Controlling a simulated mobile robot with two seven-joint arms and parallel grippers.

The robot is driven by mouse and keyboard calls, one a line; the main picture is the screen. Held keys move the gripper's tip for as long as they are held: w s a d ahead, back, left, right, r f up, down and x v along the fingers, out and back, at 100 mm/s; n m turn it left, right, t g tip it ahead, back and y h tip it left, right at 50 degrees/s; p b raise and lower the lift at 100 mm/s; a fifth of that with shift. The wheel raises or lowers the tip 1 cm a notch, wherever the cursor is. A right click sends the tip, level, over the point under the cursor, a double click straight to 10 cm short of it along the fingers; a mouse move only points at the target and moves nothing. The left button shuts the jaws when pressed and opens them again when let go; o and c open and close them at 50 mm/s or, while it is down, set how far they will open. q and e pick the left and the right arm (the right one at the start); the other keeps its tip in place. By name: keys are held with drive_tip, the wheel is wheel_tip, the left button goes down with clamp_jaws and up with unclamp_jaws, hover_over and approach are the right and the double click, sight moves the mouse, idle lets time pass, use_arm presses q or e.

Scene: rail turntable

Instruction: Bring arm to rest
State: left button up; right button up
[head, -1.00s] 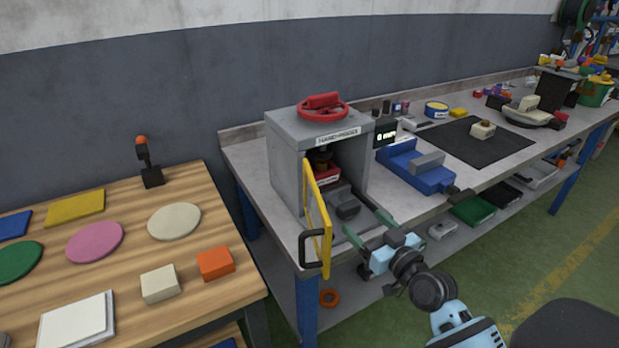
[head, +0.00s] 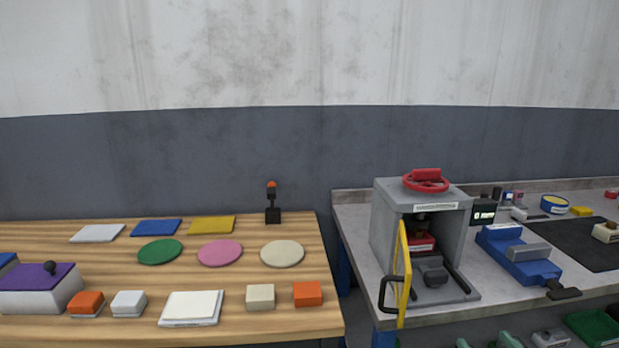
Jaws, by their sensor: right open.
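My right gripper (head: 486,342) shows only as two green fingertips at the bottom edge of the head view. The fingertips are apart with nothing between them, so it is open and empty. It is in front of the grey bench, below the grey hand press (head: 461,246), and looks clear of it. The rest of my right arm is below the picture. My left arm and gripper are out of view.
The press's yellow-framed door (head: 403,275) stands open towards me. A blue vise (head: 518,257) sits to its right on the grey bench (head: 450,314). A wooden table (head: 110,247) at left holds coloured discs, plates and blocks. A gap separates the two tables.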

drive_tip(key=s+a+f+g+p, duration=0.2)
drive_tip(key=s+a+f+g, duration=0.3)
drive_tip(key=s+f, duration=0.75)
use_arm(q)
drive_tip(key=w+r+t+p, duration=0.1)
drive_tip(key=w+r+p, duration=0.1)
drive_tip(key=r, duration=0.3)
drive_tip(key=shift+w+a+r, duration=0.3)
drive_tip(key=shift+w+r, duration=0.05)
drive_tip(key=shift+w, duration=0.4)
use_arm(e)
drive_tip(key=s+a+f+g, duration=0.1)
drive_tip(key=s+a+f, duration=0.2)
drive_tip(key=s, duration=0.4)
drive_tip(key=s+a+f+g, duration=0.1)
drive_tip(key=s+a+f, duration=0.2)
drive_tip(key=s, duration=0.5)
drive_tip(key=s+a+f+n+g, duration=0.1)
drive_tip(key=s+a+f+g, duration=0.1)
drive_tip(key=s+a+f, duration=0.2)
drive_tip(key=s, duration=0.3)
drive_tip(key=shift+s, duration=0.35)
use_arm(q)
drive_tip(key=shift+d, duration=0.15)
use_arm(e)
drive_tip(key=shift+r, duration=0.1)
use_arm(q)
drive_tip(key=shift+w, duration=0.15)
